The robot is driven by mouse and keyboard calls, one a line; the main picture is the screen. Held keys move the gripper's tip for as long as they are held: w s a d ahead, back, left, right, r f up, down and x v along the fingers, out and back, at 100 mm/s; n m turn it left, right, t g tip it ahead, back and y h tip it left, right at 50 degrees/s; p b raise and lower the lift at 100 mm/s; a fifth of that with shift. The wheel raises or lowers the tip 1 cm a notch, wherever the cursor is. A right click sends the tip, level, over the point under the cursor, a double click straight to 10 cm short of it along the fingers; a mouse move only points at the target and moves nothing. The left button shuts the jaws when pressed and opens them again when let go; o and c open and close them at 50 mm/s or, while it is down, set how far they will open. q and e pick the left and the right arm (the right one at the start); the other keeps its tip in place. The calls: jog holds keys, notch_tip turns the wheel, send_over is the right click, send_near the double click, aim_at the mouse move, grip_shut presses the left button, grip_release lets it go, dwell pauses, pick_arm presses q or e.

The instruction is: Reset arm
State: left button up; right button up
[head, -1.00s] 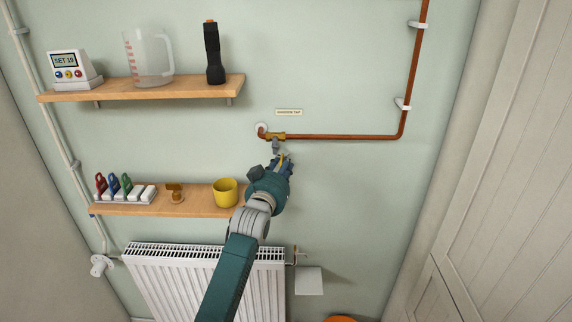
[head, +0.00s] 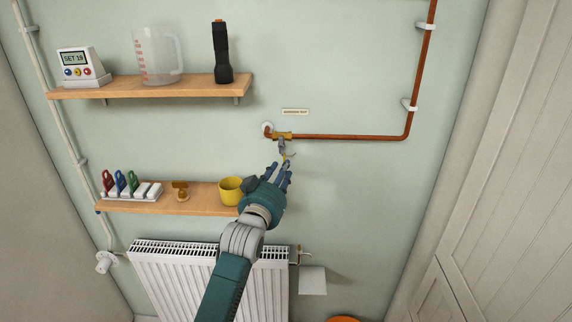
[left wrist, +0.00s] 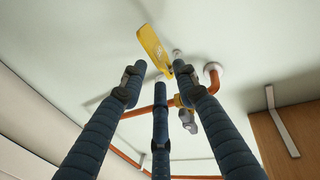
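My left gripper (head: 277,177) is just below the garden tap on the wall, with its blue fingers pointing up towards it. It is open and nothing is between its fingers; they also stand apart in the left wrist view (left wrist: 159,75). The tap has a brass body (head: 282,136) and a grey spout, and joins a copper pipe. Its yellow lever (left wrist: 153,48) shows past the fingertips in the left wrist view. In the head view the lever is small and partly hidden by the fingertips. My right gripper is not in view.
The lower shelf (head: 215,200) stands left of my gripper, with a yellow cup (head: 231,190) close to it. The radiator (head: 170,275) is under the shelf. The copper pipe (head: 350,137) runs right, then up. The wall right of my gripper is clear.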

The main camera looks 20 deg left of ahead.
pick_arm(q)
jog(key=s+d+f+g, duration=0.15)
jog(key=s+f, duration=0.25)
jog(key=f, duration=0.9)
jog(key=s+f+m+g+h+b, duration=0.1)
jog(key=s+f+g, duration=0.25)
jog(key=f, duration=0.95)
jog(key=s+d+f+g, duration=0.15)
jog(key=s+f, duration=0.35)
jog(key=f, duration=0.8)
jog(key=s+f+m+g+b, duration=0.1)
jog(key=s+f+g, duration=0.3)
jog(key=s+f, duration=1.4)
jog(key=s+a+f+g, duration=0.1)
jog(key=s+f, duration=0.4)
jog(key=s, duration=0.6)
jog(key=s+a+f+g+b, duration=0.1)
jog(key=s+f+g, duration=0.2)
jog(key=s, duration=0.9)
jog(key=s+a+f+g, duration=0.1)
jog(key=s+f+g, duration=0.1)
jog(key=s+f, duration=0.6)
jog(key=s, duration=0.3)
jog(key=shift+s+m, duration=0.15)
jog(key=shift+m, duration=0.25)
jog(key=shift+g, duration=0.25)
